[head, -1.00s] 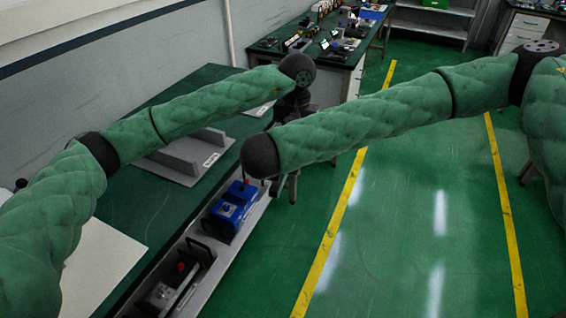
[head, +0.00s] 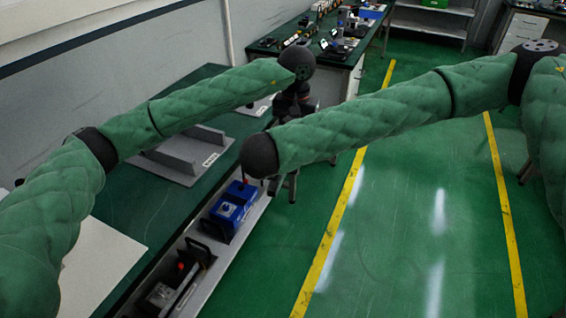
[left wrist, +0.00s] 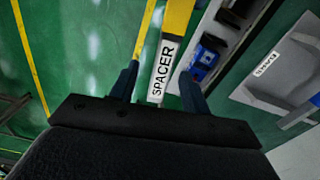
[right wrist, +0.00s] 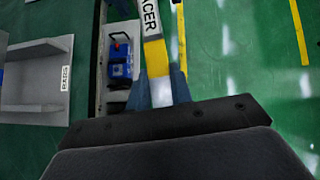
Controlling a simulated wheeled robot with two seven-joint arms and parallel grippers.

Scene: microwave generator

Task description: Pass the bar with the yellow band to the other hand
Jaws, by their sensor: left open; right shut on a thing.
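The bar with the yellow band (right wrist: 157,58) is between the fingers of my right gripper (right wrist: 159,92), which is shut on it near its pale end. In the left wrist view the bar (left wrist: 178,18) shows a yellow part and a white label reading SPACER. Its labelled part reaches between the fingers of my left gripper (left wrist: 157,88), which is open. The right finger there looks close to the bar; I cannot tell if it touches. In the head view my forearms hide the bar and most of both grippers.
A dark green bench (head: 130,205) runs along the wall at left with a grey labelled holder (head: 180,155) on it. A blue box (head: 234,207) and a black-handled carrier (head: 180,280) stand on a narrow shelf at its edge. The green floor (head: 420,220) at right is clear.

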